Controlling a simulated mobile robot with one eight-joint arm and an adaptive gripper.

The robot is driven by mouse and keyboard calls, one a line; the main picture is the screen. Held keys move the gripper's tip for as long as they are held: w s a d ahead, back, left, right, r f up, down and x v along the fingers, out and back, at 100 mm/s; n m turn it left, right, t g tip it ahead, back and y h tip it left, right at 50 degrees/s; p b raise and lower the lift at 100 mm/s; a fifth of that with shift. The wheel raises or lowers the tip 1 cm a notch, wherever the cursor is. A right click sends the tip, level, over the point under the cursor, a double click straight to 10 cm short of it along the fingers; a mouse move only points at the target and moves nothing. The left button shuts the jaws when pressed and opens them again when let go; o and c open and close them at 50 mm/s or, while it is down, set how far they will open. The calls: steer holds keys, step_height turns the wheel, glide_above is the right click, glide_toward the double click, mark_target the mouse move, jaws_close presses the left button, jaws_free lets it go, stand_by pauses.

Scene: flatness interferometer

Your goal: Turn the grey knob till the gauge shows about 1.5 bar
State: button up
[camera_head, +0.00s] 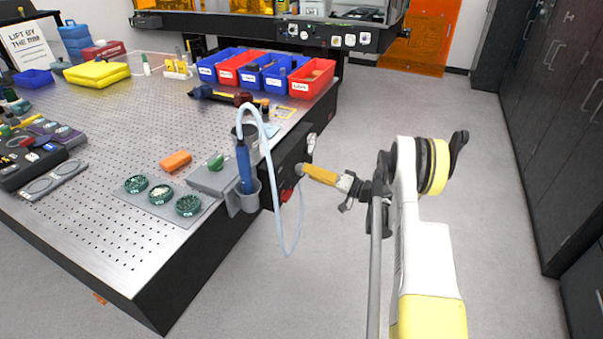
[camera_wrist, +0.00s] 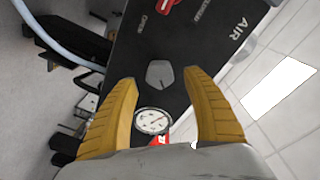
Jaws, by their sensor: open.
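The grey knob (camera_wrist: 160,74) sits on a black panel (camera_wrist: 185,45) marked AIR. In the wrist view it shows between the tips of my gripper (camera_wrist: 160,78), with a gap on both sides. My gripper's two yellow fingers are open and empty. The round white gauge (camera_wrist: 151,121) is on the same panel, lower in the wrist view, between the fingers; its needle is too small to read surely. In the head view my gripper (camera_head: 302,170) points at the panel (camera_head: 284,172) on the table's side, and it hides the knob. The gauge (camera_head: 311,143) shows edge-on there.
A red handle (camera_wrist: 166,5) is on the panel beyond the knob. A blue tool in a grey holder (camera_head: 245,197) with a looping pale hose (camera_head: 297,225) hangs beside the panel. The perforated table (camera_head: 105,225) holds bins and parts. The floor on the right is clear.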

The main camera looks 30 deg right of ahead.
steer(key=shift+b+x, duration=0.4)
steer(key=shift+x, duration=1.4)
steer(key=shift+c, duration=0.2)
steer(key=c, duration=1.1)
steer(key=shift+c, duration=0.2)
steer(key=shift+m, duration=1.5)
steer(key=o, duration=1.2)
